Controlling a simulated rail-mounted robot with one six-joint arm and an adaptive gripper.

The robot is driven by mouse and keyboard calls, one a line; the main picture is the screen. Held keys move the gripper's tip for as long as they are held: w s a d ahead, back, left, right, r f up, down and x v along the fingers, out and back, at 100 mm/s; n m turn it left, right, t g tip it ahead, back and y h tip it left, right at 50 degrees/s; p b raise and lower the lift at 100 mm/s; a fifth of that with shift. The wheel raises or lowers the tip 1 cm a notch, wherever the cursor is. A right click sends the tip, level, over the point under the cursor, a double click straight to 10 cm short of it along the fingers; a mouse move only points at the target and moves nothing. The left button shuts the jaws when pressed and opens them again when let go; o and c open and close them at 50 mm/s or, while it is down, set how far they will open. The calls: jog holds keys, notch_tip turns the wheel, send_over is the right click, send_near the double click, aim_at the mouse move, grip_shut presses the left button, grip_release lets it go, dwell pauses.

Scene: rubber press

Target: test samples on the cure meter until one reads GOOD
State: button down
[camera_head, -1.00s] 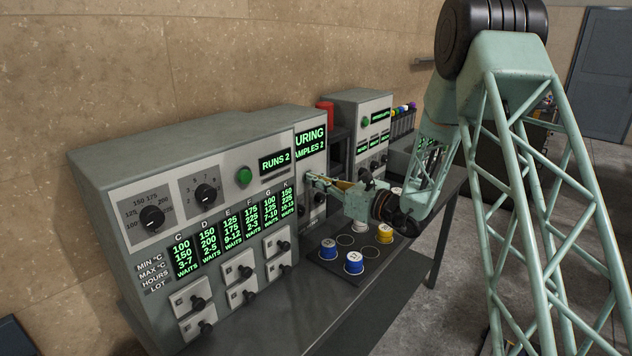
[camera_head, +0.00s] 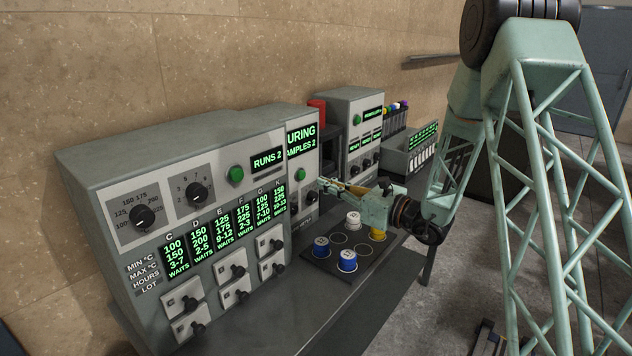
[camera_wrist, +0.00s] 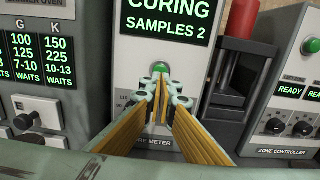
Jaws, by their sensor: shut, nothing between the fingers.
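The cure meter (camera_head: 303,143) is a grey unit with a display (camera_wrist: 168,18) reading "CURING SAMPLES 2". Its green button (camera_head: 301,174) also shows in the wrist view (camera_wrist: 160,68). My gripper (camera_head: 321,184) is shut and empty in front of the meter. In the wrist view its fingertips (camera_wrist: 160,88) appear just below the button; I cannot tell whether they touch the panel. A black tray (camera_head: 311,258) holds sample cups: a white one (camera_head: 353,221), two blue ones, left (camera_head: 321,247) and front (camera_head: 347,260), and a yellow one (camera_head: 377,234) partly hidden by my arm.
The oven panel (camera_head: 190,220) with dials and lot displays stands left of the meter. A red cylinder (camera_wrist: 240,18) tops a dark press (camera_wrist: 237,75) to its right. Beyond are the zone controller (camera_head: 362,130) and a rack of coloured caps (camera_head: 393,108). The bench front (camera_head: 310,310) is clear.

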jog(key=v, duration=0.6)
jog(key=shift+s+d+p, duration=0.2)
jog(key=shift+p, duration=0.15)
jog(key=shift+a, duration=0.1)
